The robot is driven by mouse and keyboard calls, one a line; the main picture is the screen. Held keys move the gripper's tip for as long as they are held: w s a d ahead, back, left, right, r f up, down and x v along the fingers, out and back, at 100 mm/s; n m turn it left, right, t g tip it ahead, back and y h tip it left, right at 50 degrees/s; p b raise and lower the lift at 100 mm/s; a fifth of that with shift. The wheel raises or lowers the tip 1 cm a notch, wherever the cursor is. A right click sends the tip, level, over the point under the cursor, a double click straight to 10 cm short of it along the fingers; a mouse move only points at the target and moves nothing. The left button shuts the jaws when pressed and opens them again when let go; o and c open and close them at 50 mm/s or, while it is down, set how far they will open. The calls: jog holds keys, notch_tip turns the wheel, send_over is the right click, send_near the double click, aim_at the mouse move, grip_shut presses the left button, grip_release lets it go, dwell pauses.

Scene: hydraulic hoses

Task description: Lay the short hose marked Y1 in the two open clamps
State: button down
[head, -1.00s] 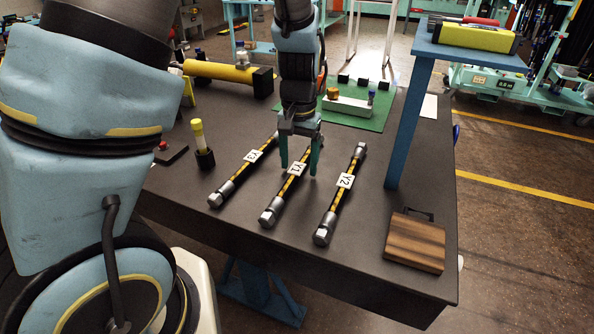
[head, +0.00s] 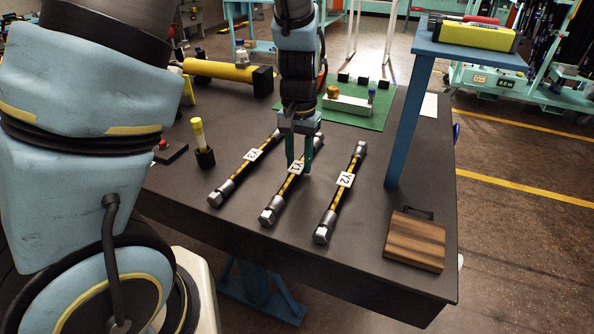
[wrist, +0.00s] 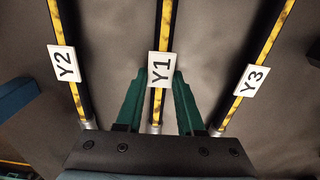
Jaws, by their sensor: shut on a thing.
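The short hose marked Y1 (head: 281,194) is black with a yellow stripe, metal end fittings and a white tag. It lies on the dark table between the other two hoses. My gripper (head: 299,167) points down over its middle, with green fingers on either side by the tag. In the wrist view my gripper (wrist: 160,76) is shut on hose Y1 (wrist: 166,20), just beside the tag. The hose appears still on the table. The green mat (head: 376,122) behind carries a pale block (head: 347,105) with an orange knob and small black blocks; I cannot make out which parts are the open clamps.
Hose Y3 (head: 236,176) lies left and hose Y2 (head: 333,208) right, both close by. A blue post (head: 408,125) holds a raised shelf at right.

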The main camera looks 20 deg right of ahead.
aim_at(299, 164)
notch_tip(299, 164, up, 10)
jog(key=b, duration=0.1)
dwell(0.6)
jog(key=shift+r, duration=0.1)
dwell(0.5)
